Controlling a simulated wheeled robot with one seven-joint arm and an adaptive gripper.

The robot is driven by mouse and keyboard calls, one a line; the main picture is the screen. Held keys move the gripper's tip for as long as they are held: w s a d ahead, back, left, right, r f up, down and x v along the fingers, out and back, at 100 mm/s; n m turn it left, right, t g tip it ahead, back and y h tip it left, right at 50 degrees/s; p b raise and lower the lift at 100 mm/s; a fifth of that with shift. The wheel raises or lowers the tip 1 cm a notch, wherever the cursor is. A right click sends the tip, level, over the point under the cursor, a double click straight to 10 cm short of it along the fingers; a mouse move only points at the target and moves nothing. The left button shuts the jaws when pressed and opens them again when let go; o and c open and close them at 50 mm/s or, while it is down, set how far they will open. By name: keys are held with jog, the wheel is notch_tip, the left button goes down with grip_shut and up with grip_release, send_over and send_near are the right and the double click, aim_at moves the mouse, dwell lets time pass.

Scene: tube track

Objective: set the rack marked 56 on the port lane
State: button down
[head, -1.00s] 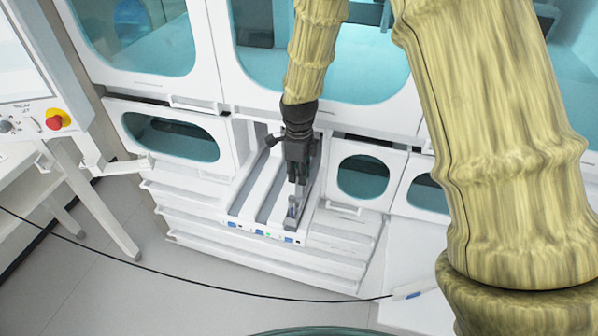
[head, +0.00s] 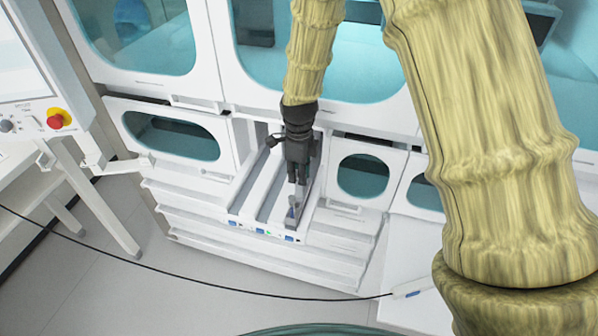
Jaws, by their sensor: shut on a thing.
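My gripper (head: 298,184) points down over the white lane unit (head: 232,217) that juts out below the cabinet windows. It is shut on a small grey rack (head: 293,213), which sits low at the front of the right-hand lane. I cannot read a number on the rack, and the fingers hide its upper part. I cannot tell whether its base touches the lane floor. The lanes to the left look empty. Small blue and green marks (head: 262,231) line the unit's front edge.
White cabinets with oval windows (head: 362,175) flank the lane unit. A control panel with a red button (head: 57,119) stands at left. A black cable (head: 180,277) crosses in front to a white pen-like tool (head: 412,289).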

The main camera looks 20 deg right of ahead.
jog(key=shift+f, duration=0.6)
dwell(0.5)
jog(key=c, duration=1.3)
grip_release()
jog(key=shift+o, duration=0.2)
jog(key=shift+r, duration=0.15)
notch_tip(320, 180, up, 12)
jog(key=shift+a+f, duration=0.1)
jog(key=shift+f, duration=0.1)
